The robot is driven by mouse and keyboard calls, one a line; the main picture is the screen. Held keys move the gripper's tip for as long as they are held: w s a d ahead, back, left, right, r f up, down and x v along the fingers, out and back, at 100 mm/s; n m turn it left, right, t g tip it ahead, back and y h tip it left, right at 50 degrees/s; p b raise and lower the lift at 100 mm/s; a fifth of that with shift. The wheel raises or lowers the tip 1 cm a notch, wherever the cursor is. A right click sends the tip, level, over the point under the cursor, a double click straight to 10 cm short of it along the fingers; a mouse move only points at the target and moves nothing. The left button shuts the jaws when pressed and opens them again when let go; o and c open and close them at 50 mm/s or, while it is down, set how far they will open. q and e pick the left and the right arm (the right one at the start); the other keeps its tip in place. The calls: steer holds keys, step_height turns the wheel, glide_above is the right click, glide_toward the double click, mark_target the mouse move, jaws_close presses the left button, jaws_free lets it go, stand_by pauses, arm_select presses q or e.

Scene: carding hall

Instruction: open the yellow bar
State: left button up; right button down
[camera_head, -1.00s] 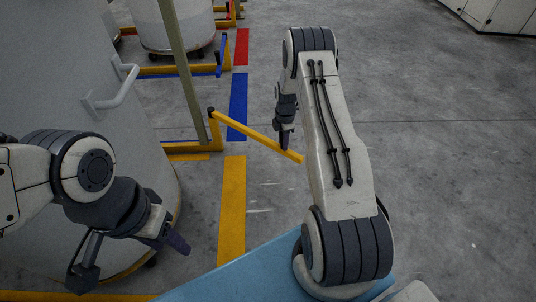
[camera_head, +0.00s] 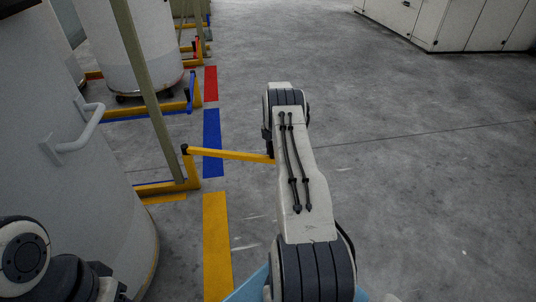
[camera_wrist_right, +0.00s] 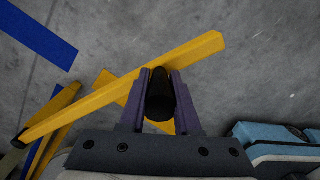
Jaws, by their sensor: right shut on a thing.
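The yellow bar (camera_head: 228,154) extends roughly level to the right from a dark-capped post (camera_head: 184,149) in the head view. Its right end meets my right arm. In the right wrist view the yellow bar (camera_wrist_right: 110,94) crosses diagonally just beyond the fingertips. My right gripper (camera_wrist_right: 160,74) is shut on a black knob (camera_wrist_right: 159,104), which stands between its two purple fingers against the bar. In the head view my right arm hides this grip. Only part of my left arm shows at the lower left, and its fingers are out of frame.
A large grey can with a handle (camera_head: 82,128) stands at the left. An olive upright (camera_head: 145,85) rises beside the bar's post. Another can (camera_head: 130,45) and a blue bar (camera_head: 192,90) are farther back. White cabinets (camera_head: 450,25) stand at the back right. Floor to the right is clear.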

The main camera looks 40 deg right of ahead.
steer(key=c, duration=0.6)
jaws_free()
steer(key=shift+f, duration=0.1)
step_height(320, 180, up, 10)
steer(key=p, duration=0.5)
steer(key=shift+r, duration=0.25)
